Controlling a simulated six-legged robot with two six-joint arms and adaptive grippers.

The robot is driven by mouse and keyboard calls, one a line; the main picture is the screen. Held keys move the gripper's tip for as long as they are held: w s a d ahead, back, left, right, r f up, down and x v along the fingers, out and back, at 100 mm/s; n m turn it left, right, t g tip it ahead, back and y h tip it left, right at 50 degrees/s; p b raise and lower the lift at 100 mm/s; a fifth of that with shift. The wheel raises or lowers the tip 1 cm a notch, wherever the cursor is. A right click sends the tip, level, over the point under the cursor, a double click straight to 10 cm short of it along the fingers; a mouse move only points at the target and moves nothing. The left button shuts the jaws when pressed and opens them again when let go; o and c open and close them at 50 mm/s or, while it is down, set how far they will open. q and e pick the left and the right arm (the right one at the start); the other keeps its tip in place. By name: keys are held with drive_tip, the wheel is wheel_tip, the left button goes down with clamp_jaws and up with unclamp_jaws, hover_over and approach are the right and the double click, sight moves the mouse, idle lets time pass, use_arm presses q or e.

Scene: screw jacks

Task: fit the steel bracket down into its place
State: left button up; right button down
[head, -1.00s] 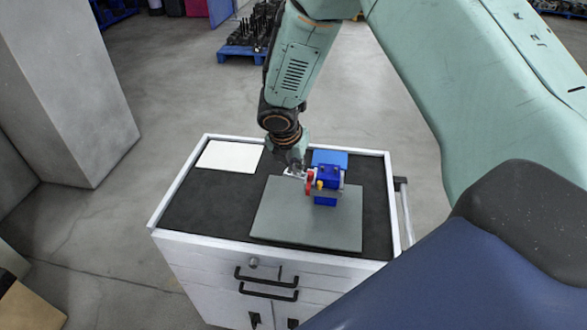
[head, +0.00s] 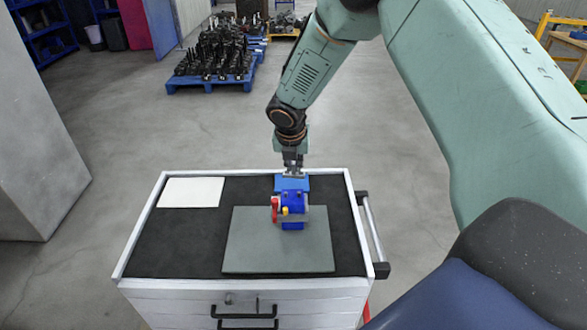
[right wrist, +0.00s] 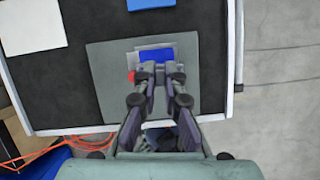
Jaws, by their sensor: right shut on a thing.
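My right gripper (head: 293,165) points down from its arm above the rear of the blue fixture (head: 293,205). It is shut on the steel bracket (head: 294,175), a small light-grey piece mostly hidden by the fingers. In the right wrist view the fingers (right wrist: 160,72) reach over the fixture's blue top (right wrist: 157,55), with a grey edge (right wrist: 142,46) beside it. I cannot tell whether the bracket touches the fixture. My left gripper is not in view.
The fixture stands on a grey mat (head: 265,252) on the cart's black top (head: 165,243), which has a raised white rim. A blue block (head: 291,183) lies behind the fixture and a white sheet (head: 191,192) at back left.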

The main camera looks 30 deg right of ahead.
sight(293, 175)
drive_tip(key=shift+w+d+n, duration=0.1)
drive_tip(key=shift+w+n, duration=0.05)
drive_tip(key=shift+n, duration=0.15)
drive_tip(key=shift+w, duration=0.1)
drive_tip(key=shift+a+r+n, duration=0.15)
drive_tip(key=shift+a+n, duration=0.25)
drive_tip(key=shift+n, duration=0.1)
drive_tip(key=shift+s+r+t, duration=0.1)
drive_tip(key=shift+s+t, duration=0.2)
drive_tip(key=shift+d, duration=0.3)
drive_tip(key=shift+w+f, duration=0.2)
drive_tip(key=shift+w+a+f+b, duration=0.15)
drive_tip(key=shift+f+b, duration=0.15)
drive_tip(key=shift+f, duration=0.4)
drive_tip(key=shift+s+f+b, duration=0.2)
drive_tip(key=shift+f+b, duration=0.2)
drive_tip(key=shift+f, duration=0.2)
drive_tip(key=shift+s+f+b, duration=0.15)
drive_tip(key=shift+f+b, duration=0.25)
drive_tip(key=shift+f, duration=0.55)
drive_tip(key=shift+w+f+b, duration=0.2)
drive_tip(key=shift+f+b, duration=0.1)
drive_tip(key=shift+f, duration=0.05)
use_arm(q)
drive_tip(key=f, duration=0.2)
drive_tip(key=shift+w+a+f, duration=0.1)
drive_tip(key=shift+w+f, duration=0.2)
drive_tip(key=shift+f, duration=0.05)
use_arm(e)
drive_tip(key=shift+w, duration=0.1)
